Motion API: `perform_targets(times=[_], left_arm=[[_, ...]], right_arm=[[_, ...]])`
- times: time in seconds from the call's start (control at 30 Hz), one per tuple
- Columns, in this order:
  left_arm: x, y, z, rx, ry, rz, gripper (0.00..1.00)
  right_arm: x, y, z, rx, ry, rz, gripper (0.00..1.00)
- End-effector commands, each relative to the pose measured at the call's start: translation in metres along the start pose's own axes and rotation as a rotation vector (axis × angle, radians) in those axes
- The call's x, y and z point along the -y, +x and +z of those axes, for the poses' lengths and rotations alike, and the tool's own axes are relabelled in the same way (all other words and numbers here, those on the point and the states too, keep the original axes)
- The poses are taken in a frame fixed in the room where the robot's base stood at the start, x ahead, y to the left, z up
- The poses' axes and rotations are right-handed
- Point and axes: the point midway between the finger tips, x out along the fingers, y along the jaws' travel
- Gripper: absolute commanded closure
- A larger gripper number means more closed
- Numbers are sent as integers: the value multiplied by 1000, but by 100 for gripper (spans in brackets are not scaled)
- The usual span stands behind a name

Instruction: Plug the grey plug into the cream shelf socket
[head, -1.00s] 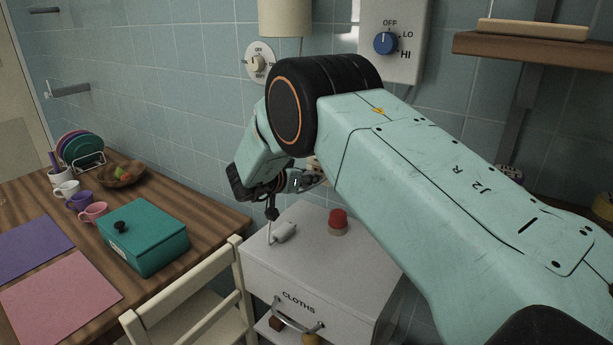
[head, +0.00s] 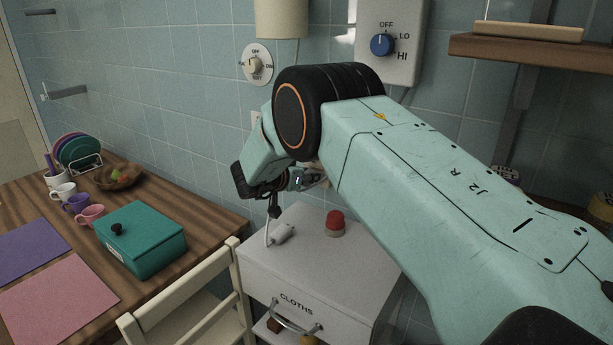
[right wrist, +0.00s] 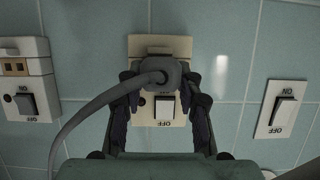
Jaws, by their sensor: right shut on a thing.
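My right gripper (right wrist: 158,88) is shut on the grey plug (right wrist: 157,72), whose grey cable (right wrist: 88,112) curves down to the left in the right wrist view. The plug is in front of a cream wall plate (right wrist: 177,45) with a rocker switch (right wrist: 165,108) and covers part of it. Whether the plug touches the plate cannot be told. In the head view my right gripper (head: 308,179) is near the tiled wall, above a white drawer unit. My left gripper is not in view.
A switch plate (right wrist: 282,108) is at the right in the wrist view. A teal box (head: 142,240) stands on the wooden table, and a chair (head: 190,305) is in front.

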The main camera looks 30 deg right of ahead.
Motion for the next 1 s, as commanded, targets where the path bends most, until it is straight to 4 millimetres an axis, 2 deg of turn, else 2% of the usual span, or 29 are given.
perform_targets(times=[0.33,0.37,0.4,0.67,1.0], left_arm=[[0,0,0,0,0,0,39],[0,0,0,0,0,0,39],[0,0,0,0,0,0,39],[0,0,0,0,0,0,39],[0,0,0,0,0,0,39]], right_arm=[[0,7,-3,0,1,1,96],[0,8,-3,0,1,1,64],[0,7,-3,0,0,1,61],[0,7,-3,0,1,1,39],[0,4,-3,0,0,-1,39]])
